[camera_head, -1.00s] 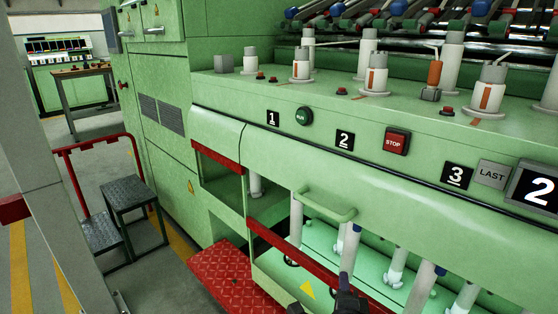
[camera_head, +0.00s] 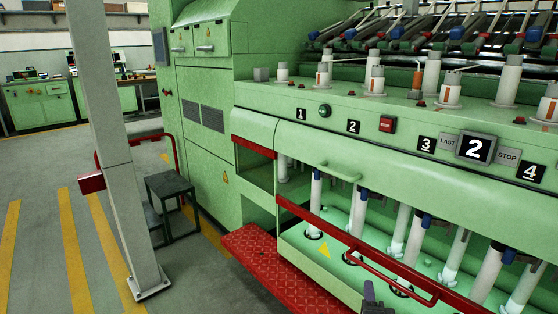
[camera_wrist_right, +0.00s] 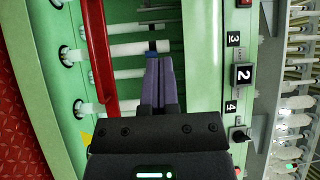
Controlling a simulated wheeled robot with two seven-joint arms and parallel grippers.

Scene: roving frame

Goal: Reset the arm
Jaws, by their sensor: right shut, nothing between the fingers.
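My right gripper (camera_head: 372,298) shows only as a small dark piece at the bottom edge of the head view, in front of the green machine (camera_head: 285,133). In the right wrist view its two purple-grey fingers (camera_wrist_right: 161,68) lie together, shut and empty. They point toward the machine's open lower bay, where white spindles (camera_wrist_right: 138,50) show behind them. I cannot tell how far the fingertips are from the spindles. My left gripper is not in view.
A red rail (camera_head: 350,240) runs across the machine's lower front, above a red step plate (camera_head: 262,262). A grey post (camera_head: 118,165) stands at the left beside a dark step stool (camera_head: 172,190). Open floor with yellow stripes (camera_head: 72,245) lies at the left.

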